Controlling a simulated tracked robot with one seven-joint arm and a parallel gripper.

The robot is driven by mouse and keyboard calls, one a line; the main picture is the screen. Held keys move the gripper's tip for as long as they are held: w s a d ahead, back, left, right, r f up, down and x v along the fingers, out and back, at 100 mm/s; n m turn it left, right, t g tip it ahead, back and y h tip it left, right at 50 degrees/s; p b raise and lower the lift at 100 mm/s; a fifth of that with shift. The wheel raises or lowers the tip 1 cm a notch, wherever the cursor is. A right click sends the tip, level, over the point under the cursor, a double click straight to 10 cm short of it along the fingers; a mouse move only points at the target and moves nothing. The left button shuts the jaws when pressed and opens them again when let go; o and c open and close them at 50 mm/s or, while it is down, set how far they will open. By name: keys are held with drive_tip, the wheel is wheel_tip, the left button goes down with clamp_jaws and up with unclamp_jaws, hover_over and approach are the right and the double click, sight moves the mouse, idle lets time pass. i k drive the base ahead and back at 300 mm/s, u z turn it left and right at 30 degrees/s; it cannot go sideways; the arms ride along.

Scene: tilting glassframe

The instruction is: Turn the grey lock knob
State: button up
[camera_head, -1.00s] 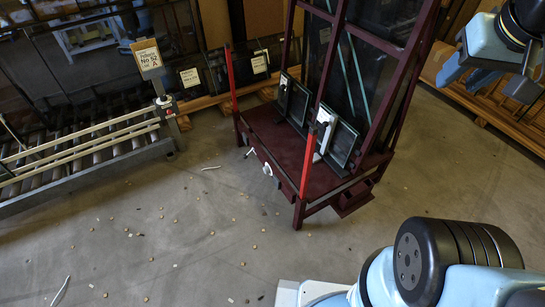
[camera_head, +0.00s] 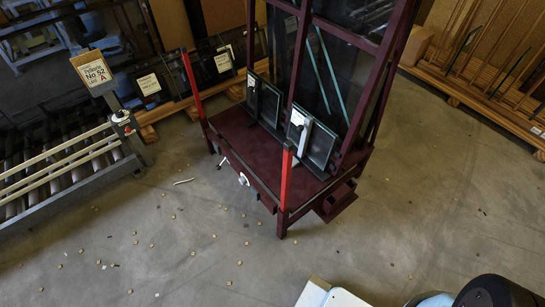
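A dark red tilting glass frame (camera_head: 232,136) stands in the middle of the camera view, with dark glass panes leaning in it. On its front edge is a small pale grey knob (camera_head: 243,179), probably the lock knob, with a small light lever (camera_head: 222,162) to its left. The knob is too small to tell how it is turned. Only part of my arm shows at the bottom right. My gripper is outside the view.
Two red posts, left (camera_head: 195,88) and right (camera_head: 285,177), rise at the frame's front corners. A roller conveyor (camera_head: 62,165) stands at left. A wooden rack (camera_head: 490,105) is at right. Small debris dots the otherwise open floor in front.

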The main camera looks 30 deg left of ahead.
sight(243, 181)
drive_tip(key=z, duration=1.05)
drive_tip(key=k, duration=0.6)
drive_tip(key=u, duration=2.2)
drive_tip(key=i, duration=0.95)
drive_tip(key=u, duration=0.1)
